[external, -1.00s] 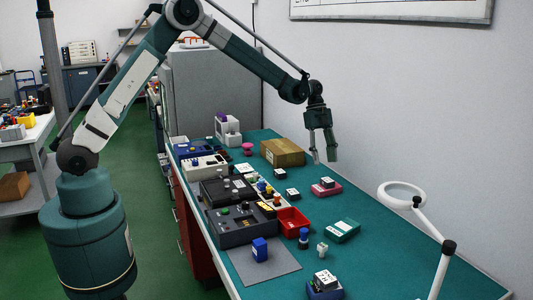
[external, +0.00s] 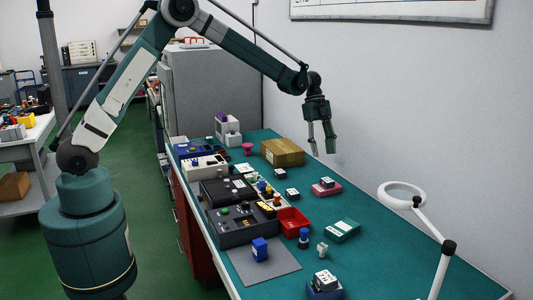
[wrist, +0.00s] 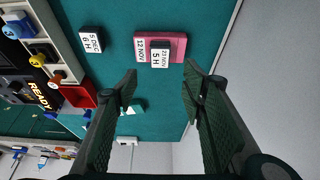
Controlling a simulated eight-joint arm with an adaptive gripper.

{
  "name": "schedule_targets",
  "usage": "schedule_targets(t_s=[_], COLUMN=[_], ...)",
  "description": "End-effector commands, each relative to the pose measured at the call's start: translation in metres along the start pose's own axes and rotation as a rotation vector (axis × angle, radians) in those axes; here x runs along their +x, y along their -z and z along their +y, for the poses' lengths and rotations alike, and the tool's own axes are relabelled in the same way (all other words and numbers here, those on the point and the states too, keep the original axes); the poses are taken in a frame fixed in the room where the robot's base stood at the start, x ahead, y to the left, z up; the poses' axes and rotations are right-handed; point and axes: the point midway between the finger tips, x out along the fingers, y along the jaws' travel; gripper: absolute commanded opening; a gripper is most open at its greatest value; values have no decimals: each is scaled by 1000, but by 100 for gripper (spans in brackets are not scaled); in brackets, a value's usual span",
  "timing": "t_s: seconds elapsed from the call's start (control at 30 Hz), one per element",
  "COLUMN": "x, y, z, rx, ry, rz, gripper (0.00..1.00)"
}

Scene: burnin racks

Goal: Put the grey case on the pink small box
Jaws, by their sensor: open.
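The pink small box (external: 325,190) lies flat on the teal bench, right of the middle; it also shows in the wrist view (wrist: 178,42). A small dark case with a white label (external: 327,182) rests on it; in the wrist view this labelled case (wrist: 160,56) covers part of the pink top. Two similar dark cases, one farther back (external: 279,174) and one nearer (external: 292,194), stand on the bench to its left. I cannot tell which case is the grey one. My gripper (external: 322,151) is open and empty, above the bench behind the pink box.
A cardboard box (external: 283,153) stands behind. A red tray (external: 292,219) and dark control units (external: 240,224) lie to the left. A green box (external: 342,230) and a blue box carrying another labelled case (external: 325,292) are nearer. A white magnifier lamp (external: 402,190) stands at the right.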

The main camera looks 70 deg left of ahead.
Motion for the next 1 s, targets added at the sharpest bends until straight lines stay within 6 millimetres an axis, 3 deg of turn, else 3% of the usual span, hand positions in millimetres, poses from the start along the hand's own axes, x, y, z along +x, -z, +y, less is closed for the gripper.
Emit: schedule_targets(t_s=[0.27, 0.47, 1.0], x=[-10, -34, -112], y=[5, 16, 48], z=[7, 25, 105], rx=[-26, -92, -346], ry=[10, 36, 148], rz=[-7, -24, -73], gripper=[41, 41, 41])
